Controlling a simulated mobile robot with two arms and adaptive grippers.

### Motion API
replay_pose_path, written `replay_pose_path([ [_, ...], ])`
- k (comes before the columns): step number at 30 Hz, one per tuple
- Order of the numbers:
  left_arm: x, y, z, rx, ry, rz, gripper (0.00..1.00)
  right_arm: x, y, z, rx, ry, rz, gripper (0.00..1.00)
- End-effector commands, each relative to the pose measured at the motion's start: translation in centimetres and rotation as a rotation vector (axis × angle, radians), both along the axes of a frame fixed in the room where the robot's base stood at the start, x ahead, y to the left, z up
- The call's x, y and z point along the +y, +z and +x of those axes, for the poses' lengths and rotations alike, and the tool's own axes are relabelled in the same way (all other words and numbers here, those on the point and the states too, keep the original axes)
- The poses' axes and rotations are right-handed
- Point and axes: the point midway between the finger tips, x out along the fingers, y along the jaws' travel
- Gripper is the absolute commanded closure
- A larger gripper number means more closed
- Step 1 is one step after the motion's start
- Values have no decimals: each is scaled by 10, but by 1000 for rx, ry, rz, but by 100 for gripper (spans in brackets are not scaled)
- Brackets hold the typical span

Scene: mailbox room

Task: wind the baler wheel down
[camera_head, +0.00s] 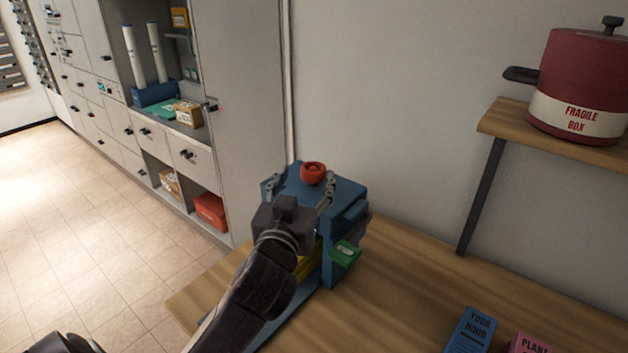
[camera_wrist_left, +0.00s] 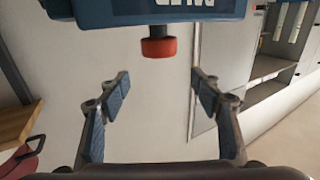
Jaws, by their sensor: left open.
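The baler (camera_head: 345,193) is a blue press on the wooden table, with a red round wheel (camera_head: 313,173) on its top. Yellow material shows low in its frame, partly hidden by my arm. My left gripper (camera_head: 301,184) is open in front of the baler's top, its two fingers spread to either side. In the left wrist view, the gripper (camera_wrist_left: 162,92) is empty and the red wheel (camera_wrist_left: 158,48) lies beyond the fingertips, on a dark stem under the blue body (camera_wrist_left: 150,12) in this turned picture. The fingers do not touch the wheel. My right gripper is not in view.
A red pot marked "FRAGILE BOX" (camera_head: 580,80) stands on a shelf at right. Grey cabinets (camera_head: 240,110) stand behind left.

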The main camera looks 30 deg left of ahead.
Motion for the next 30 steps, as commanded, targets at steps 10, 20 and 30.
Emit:
replay_pose_path([
  [10, 1, -30, 2, 0, 0, 1, 41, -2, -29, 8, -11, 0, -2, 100],
  [20, 19, -27, 45, 1, 3, 3, 41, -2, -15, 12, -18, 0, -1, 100],
  [30, 30, -28, 72, 0, 0, 1, 41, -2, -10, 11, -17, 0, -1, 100],
])
